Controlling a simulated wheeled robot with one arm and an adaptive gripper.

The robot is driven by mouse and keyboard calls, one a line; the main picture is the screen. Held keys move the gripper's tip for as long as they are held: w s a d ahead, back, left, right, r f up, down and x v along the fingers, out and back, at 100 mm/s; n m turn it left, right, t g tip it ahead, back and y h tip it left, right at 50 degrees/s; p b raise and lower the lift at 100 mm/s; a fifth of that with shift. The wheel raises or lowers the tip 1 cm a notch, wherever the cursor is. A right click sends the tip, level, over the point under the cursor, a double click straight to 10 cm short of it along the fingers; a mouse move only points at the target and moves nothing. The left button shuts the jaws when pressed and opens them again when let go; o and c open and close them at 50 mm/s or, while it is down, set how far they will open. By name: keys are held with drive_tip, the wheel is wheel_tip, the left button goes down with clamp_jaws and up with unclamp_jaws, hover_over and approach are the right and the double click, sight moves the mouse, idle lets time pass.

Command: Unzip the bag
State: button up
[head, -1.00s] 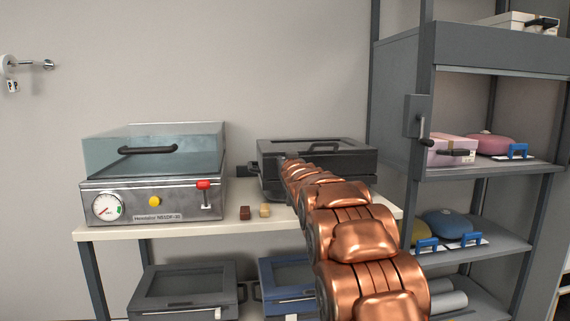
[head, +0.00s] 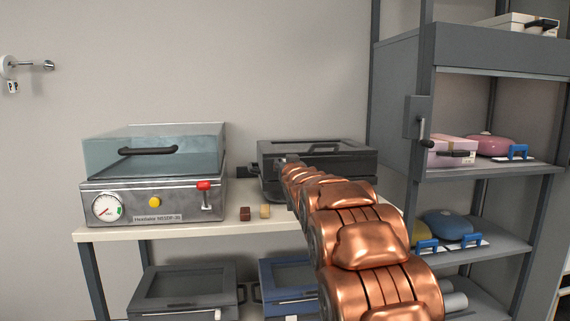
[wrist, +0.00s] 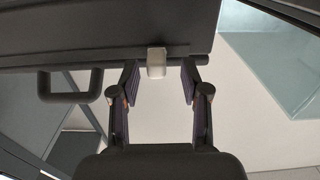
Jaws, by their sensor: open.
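A dark grey case (head: 360,160) with a black handle stands on the table behind my arm in the head view. A dark case (wrist: 110,25) fills the top of the wrist view, with a black handle (wrist: 70,98) at left and a small pale tab (wrist: 156,62) on its edge. I cannot make out a zip. My gripper (wrist: 160,78) is open, its two fingers on either side of the tab, with gaps visible. In the head view my arm hides part of the case, and the fingers cannot be made out.
A heater box (head: 155,203) with a clear lid stands on the table at left. Two small blocks, one brown (head: 245,213) and one tan (head: 265,211), lie beside it. A grey rack (head: 470,173) with pink and blue items stands at right. More cases (head: 185,285) sit below.

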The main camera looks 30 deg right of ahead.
drive_tip(key=v, duration=0.9)
drive_tip(key=shift+s, duration=0.25)
drive_tip(key=shift+a+r, duration=0.1)
drive_tip(key=shift+a, duration=0.1)
drive_tip(key=s+a+f+n+g+y+p, duration=0.1)
drive_tip(key=s+a+f+g+y+p, duration=0.1)
drive_tip(key=s+a+g+p, duration=0.5)
drive_tip(key=s+a+f+g+y+p, duration=0.25)
drive_tip(key=s+a+p, duration=0.35)
drive_tip(key=s+p, duration=0.5)
drive_tip(key=s+a+r+n+g+p, duration=0.1)
drive_tip(key=s+a+g+p, duration=0.2)
drive_tip(key=s, duration=0.7)
drive_tip(key=s+a+n+g+y+p, duration=0.1)
drive_tip(key=s+a+g+p, duration=0.2)
drive_tip(key=s, duration=0.6)
drive_tip(key=s+a+r+g+p, duration=0.1)
drive_tip(key=s+a+g+p, duration=0.2)
drive_tip(key=s, duration=0.7)
drive_tip(key=shift+s+a+r+n+p, duration=0.3)
drive_tip(key=shift+n+p, duration=0.1)
drive_tip(key=shift+p, duration=0.65)
drive_tip(key=shift+s+d, duration=0.1)
drive_tip(key=shift+c, duration=0.3)
